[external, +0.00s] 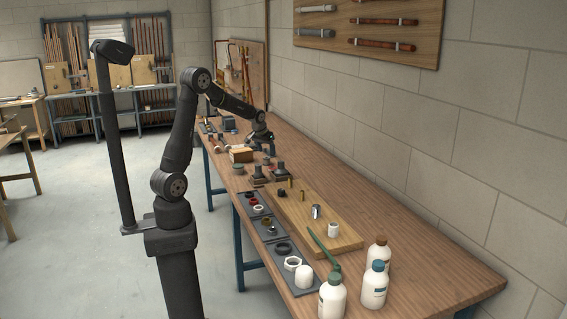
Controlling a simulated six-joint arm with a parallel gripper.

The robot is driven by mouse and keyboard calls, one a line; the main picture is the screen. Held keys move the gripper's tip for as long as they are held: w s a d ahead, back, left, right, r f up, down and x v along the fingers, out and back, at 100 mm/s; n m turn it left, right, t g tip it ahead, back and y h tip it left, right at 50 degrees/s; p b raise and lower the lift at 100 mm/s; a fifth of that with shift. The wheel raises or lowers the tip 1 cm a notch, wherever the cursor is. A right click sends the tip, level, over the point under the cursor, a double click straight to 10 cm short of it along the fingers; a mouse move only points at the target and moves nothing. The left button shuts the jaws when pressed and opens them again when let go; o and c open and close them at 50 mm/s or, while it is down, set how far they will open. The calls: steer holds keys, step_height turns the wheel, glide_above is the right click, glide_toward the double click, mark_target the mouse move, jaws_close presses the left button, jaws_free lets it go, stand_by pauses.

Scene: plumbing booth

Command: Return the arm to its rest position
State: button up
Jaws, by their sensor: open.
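My arm rises on its pedestal left of the workbench (400,237) and reaches over the bench's far half. My gripper (262,144) is at the end of the arm, low over the bench among small items. It is open, and I see nothing held in it. The fingertips are small and partly lost against the items behind, so I cannot tell whether they touch anything.
A wooden board (335,238) with small fittings lies mid-bench. Dark mats (268,229) with rings and nuts line the left edge. White bottles (374,287) stand at the near end. A block wall (480,130) borders the right. The bench's right strip is clear.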

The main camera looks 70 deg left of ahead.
steer(key=x, duration=1.2)
steer(key=shift+s+f, duration=0.1)
steer(key=shift+f, duration=0.05)
steer(key=shift+r, duration=1.4)
